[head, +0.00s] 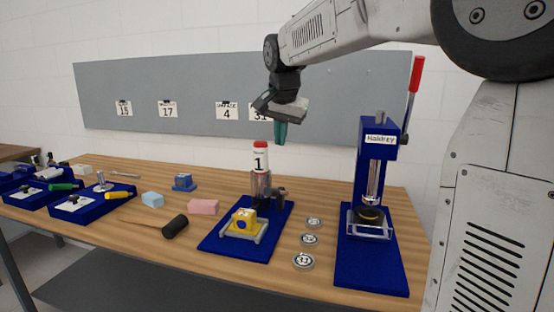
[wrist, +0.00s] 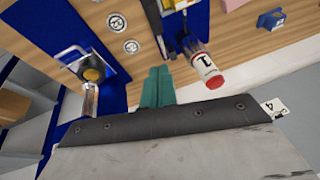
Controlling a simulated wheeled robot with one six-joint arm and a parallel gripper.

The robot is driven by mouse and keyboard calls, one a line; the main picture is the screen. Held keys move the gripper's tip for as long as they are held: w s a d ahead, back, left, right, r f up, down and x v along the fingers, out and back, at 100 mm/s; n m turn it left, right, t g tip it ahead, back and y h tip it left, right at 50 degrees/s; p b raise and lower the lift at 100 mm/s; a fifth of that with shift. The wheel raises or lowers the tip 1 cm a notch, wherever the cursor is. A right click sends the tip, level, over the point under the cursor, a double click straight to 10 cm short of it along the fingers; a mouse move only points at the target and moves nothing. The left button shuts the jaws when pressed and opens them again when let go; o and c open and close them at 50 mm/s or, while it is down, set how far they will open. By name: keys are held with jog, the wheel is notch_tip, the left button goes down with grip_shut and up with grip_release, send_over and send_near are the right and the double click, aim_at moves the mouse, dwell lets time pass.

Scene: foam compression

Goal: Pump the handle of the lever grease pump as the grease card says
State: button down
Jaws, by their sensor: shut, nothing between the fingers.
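The card marked GREASE 4 (head: 227,111) hangs on the grey wall board. A blue-based device (head: 232,243) stands mid-table with a grey cylinder, a yellow block and a red-capped white canister (head: 261,157) marked 1; the canister also shows in the wrist view (wrist: 203,65). A blue press (head: 375,150) labelled Hadley stands to its right, with a red-gripped lever (head: 414,80) pointing up. I cannot tell for sure which device is the grease pump. My gripper (head: 281,132) has teal fingers, shut and empty, above and right of the canister; they also show in the wrist view (wrist: 157,88).
Three round numbered discs (head: 309,239) lie between the two devices. A mallet (head: 174,227), a pink block (head: 203,207) and a light blue block (head: 152,199) lie to the left. Blue fixtures with green and yellow handles (head: 121,195) stand farther left. Other number cards (head: 167,109) hang behind.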

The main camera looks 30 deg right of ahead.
send_over(275, 189)
jog(key=d, duration=0.2)
notch_tip(275, 189, down, 8)
jog(key=f, duration=0.1)
jog(key=a+f, duration=0.1)
jog(key=f, duration=0.1)
jog(key=shift+w+a+f, duration=0.15)
jog(key=shift+w+a, duration=0.1)
jog(key=shift+w, duration=0.05)
jog(key=shift+a+f, duration=0.2)
jog(key=shift+f, duration=0.25)
